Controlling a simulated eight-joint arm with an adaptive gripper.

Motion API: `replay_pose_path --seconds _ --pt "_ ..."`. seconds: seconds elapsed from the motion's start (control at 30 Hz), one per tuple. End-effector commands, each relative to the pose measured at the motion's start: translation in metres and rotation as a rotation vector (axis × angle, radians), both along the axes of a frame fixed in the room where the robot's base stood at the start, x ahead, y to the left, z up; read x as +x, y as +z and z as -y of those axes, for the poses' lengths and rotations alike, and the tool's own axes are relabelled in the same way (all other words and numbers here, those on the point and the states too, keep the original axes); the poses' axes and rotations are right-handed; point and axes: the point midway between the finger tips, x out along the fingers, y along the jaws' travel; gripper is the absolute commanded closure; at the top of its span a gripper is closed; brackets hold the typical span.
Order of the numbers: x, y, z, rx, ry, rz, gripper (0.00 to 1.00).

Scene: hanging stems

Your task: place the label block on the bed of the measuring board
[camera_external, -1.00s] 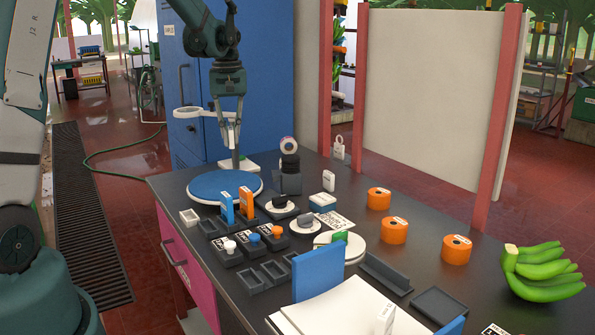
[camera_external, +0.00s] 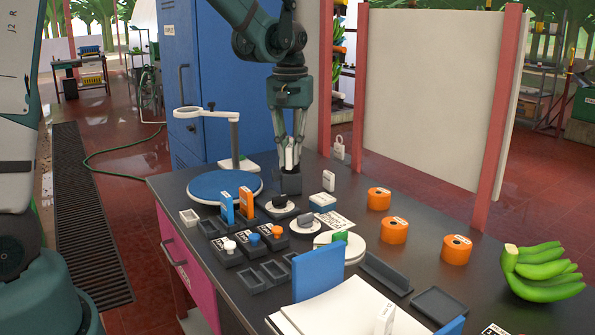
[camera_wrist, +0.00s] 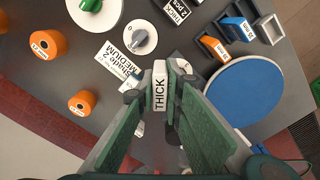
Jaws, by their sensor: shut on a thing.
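My gripper (camera_external: 292,160) is shut on a white label block (camera_wrist: 159,92), which reads THICK in the wrist view. In the external view the block (camera_external: 291,156) shows as a small white piece between the fingertips, partly covered by them. My gripper is above the back of the bench, in front of or over a dark stand (camera_external: 289,184); I cannot tell whether they touch. A long dark grey board with a raised side (camera_external: 386,272), which looks like the measuring board, lies on the right front of the bench. Its bed looks empty.
A white magnifier ring on a post (camera_external: 235,135) stands left of my gripper, by a blue disc (camera_external: 222,186). A white tag block (camera_external: 328,181) stands to the right. Orange rolls (camera_external: 394,230), a blue panel (camera_external: 318,272) and green bananas (camera_external: 542,270) surround the board.

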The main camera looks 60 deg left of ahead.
Motion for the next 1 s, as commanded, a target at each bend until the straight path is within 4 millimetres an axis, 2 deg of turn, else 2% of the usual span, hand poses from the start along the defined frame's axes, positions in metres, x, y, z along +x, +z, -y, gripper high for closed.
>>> replay_pose_path --seconds 0.1,0.57,1.0 --pt "0.001 0.000 0.031 0.000 -0.054 0.000 1.00" --pt "-0.009 -0.001 0.141 0.000 -0.259 0.000 1.00" --pt "-0.035 -0.004 0.239 0.000 -0.454 0.000 1.00"
